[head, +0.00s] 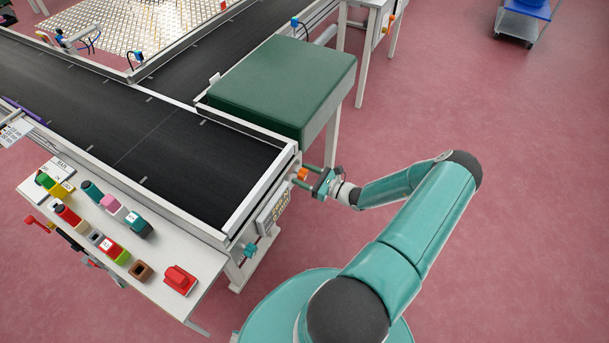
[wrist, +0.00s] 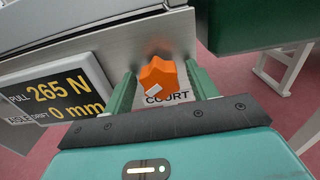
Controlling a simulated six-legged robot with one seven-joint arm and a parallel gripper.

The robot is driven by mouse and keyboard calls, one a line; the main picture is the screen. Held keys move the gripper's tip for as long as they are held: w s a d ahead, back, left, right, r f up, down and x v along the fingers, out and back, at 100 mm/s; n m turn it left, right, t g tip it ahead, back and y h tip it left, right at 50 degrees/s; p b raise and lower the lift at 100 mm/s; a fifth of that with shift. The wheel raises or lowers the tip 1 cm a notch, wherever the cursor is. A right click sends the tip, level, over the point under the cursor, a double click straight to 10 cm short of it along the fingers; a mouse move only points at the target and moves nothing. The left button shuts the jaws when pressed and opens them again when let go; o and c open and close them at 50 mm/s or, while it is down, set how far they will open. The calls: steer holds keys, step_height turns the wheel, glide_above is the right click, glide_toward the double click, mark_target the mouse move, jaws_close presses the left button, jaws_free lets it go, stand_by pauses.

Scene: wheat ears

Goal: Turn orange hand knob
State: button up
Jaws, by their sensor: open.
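The orange hand knob (head: 302,174) sits on the end face of the conveyor frame, below the corner of the green box. In the wrist view the star-shaped orange knob (wrist: 159,75) stands out from a metal plate, above a label reading "COURT". My gripper (head: 318,180) is at the knob, reaching in from the right. In the wrist view its two green fingers (wrist: 161,88) are open, one on each side of the knob. Gaps seem to show between fingers and knob; I cannot tell whether either finger touches it.
A display (wrist: 57,97) reading "265 N" and "0 mm" is left of the fingers. The dark green box (head: 285,85) overhangs close behind the gripper. A white table (head: 205,270) with coloured blocks and a red block stands left. Open red floor (head: 500,200) lies right.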

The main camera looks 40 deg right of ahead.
steer(key=shift+c, duration=0.2)
steer(key=c, duration=1)
steer(key=shift+o, duration=0.2)
steer(key=shift+n, duration=0.7)
steer(key=o, duration=1)
steer(key=v, duration=1.3)
steer(key=shift+s, duration=0.35)
